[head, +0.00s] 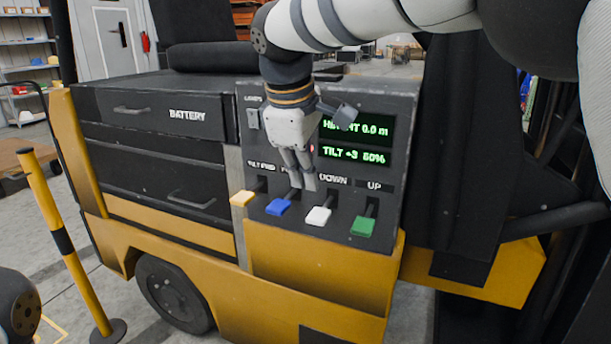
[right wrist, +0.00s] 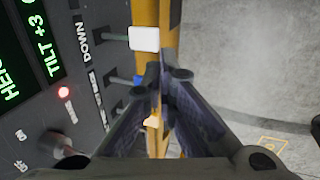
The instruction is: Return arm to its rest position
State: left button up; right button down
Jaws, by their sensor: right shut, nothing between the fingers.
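My right arm (head: 345,22) reaches in from the upper right in the head view. Its gripper (head: 304,184) points down in front of the control panel (head: 385,185), just above the blue lever knob (head: 278,207) and the white one (head: 319,215). In the right wrist view the gripper (right wrist: 166,72) has its fingertips together with nothing between them. The white knob (right wrist: 144,38) is just beyond the tips there, and the blue knob is mostly hidden by a finger. I cannot tell whether the fingers touch a lever. My left gripper is out of view.
The display (head: 355,140) reads height 0.0 m and tilt +3. A yellow post (head: 62,240) stands left of the yellow-and-black truck (head: 320,268). A dark mast (head: 455,150) rises at right.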

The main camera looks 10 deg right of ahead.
dwell(0.3)
jog(key=s+d+f+m+g+y, duration=0.1)
jog(key=s+f, duration=0.4)
jog(key=f, duration=0.6)
jog(key=s+f+m+g+y, duration=0.15)
jog(key=s+f, duration=0.35)
jog(key=f, duration=0.6)
jog(key=s+d+f+m+g+y, duration=0.15)
jog(key=s+f, duration=0.25)
jog(key=f, duration=0.7)
jog(key=s+d+f+m, duration=0.2)
jog(key=s+f, duration=0.2)
jog(key=s, duration=0.3)
jog(key=s+d+f+m, duration=0.1)
jog(key=s+f, duration=0.3)
jog(key=s, duration=0.4)
jog(key=s+d+m+h, duration=0.1)
jog(key=s+d+m, duration=0.1)
jog(key=s, duration=0.7)
jog(key=s+d+m+g+h, duration=0.1)
jog(key=s+d, duration=0.3)
jog(key=s, duration=0.4)
jog(key=shift+s+d+r+m, duration=0.3)
jog(key=shift+s+d+m, duration=0.1)
jog(key=shift+m, duration=0.5)
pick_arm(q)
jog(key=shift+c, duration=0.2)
